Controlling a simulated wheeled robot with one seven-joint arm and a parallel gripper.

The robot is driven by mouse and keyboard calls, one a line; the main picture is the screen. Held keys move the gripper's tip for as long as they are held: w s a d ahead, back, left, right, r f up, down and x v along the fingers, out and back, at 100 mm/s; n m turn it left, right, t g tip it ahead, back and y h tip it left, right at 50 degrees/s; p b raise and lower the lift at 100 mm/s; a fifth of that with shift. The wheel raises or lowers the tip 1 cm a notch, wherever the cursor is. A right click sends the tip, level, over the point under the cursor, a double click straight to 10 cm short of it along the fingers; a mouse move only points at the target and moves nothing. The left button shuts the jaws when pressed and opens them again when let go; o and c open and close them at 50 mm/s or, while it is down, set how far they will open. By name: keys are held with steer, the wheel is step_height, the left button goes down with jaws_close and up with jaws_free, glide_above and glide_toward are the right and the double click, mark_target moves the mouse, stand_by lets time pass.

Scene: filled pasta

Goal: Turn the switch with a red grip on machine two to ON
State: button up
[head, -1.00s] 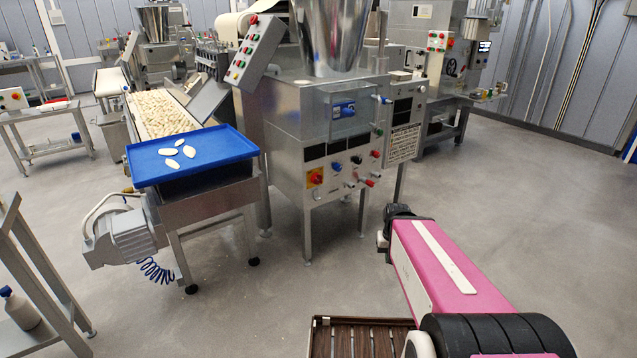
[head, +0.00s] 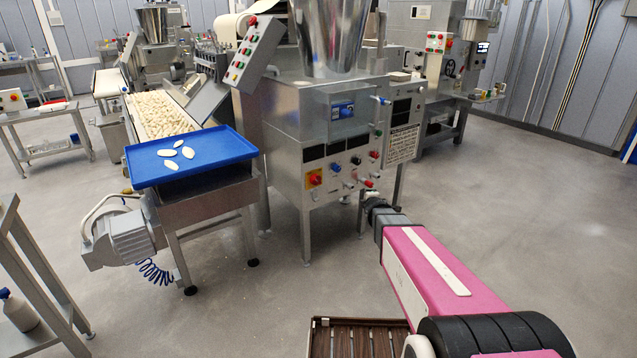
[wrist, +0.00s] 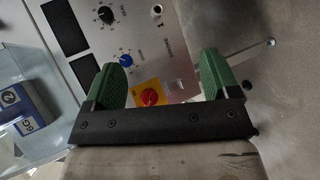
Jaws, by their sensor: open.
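The red rotary switch (head: 315,179) sits on a yellow plate at the lower left of the front panel of the steel hopper machine (head: 285,110). In the wrist view the red grip (wrist: 149,97) shows on its tilted yellow plate, between the two green fingers and nearer the left one. My gripper (wrist: 166,62) is open and empty, facing the panel, apart from the switch as far as I can tell. The switch's position markings are too small to read.
A blue knob (wrist: 126,61) and a black knob (wrist: 106,14) share the panel. A blue tray (head: 192,150) with several pasta pieces lies on the conveyor end at left. More red and blue handles stick out at the panel's right. The floor in front is clear.

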steer(key=w+a+r+n+t+y, duration=0.1)
steer(key=w+a+n+t+y, duration=0.1)
steer(key=w+a+n+y, duration=0.55)
steer(key=n+g+y, duration=0.2)
steer(key=n+y, duration=0.3)
steer(key=n, duration=0.7)
glide_toward(319, 181)
steer(key=x, duration=1)
steer(key=shift+w+a, duration=0.15)
steer(key=c, duration=0.9)
